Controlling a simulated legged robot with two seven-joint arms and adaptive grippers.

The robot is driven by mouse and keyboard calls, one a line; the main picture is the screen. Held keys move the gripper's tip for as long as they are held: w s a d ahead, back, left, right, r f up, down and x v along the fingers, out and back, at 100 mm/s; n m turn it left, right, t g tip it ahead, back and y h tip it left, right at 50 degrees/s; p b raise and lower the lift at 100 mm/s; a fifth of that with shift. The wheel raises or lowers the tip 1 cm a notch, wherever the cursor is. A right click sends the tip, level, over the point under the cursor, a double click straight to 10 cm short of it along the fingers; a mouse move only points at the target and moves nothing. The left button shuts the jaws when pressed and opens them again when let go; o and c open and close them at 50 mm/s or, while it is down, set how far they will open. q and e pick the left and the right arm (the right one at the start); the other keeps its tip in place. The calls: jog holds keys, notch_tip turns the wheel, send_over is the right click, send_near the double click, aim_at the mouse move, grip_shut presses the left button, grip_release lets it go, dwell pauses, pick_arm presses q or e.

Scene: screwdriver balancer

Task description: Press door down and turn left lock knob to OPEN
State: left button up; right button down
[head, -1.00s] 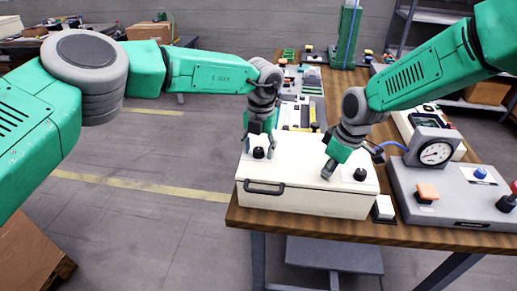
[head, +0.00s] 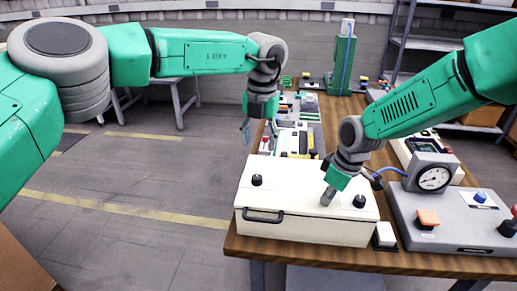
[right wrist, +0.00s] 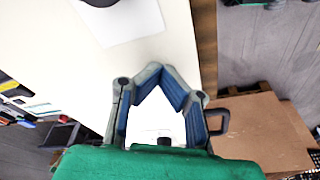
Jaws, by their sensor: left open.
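A cream box (head: 300,225) with a flat lid door (head: 305,180) sits at the near end of the wooden table. The lid appears to lie flat. The left lock knob (head: 257,180), small and black, stands upright on it. The right lock knob (head: 359,201) is similar. My left gripper (head: 247,128) is open and empty, up and behind the left knob, clear of it. My right gripper (head: 328,197) points down at the lid beside the right knob and seems to touch it. Its fingertips meet with nothing between them in the right wrist view (right wrist: 158,70). Knob markings are unreadable.
A black handle (head: 263,216) is on the box front. A grey panel (head: 455,215) with a gauge (head: 434,178) and an orange button (head: 428,218) lies to the right. A white switch block (head: 385,235) sits by the box. A green column (head: 342,65) stands behind. Floor is open at left.

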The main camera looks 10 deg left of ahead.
dwell(0.3)
jog(key=p+v, duration=0.4)
jog(key=a+p+v, duration=0.1)
jog(key=p+v, duration=0.1)
jog(key=v, duration=0.1)
jog(key=shift+w, duration=0.4)
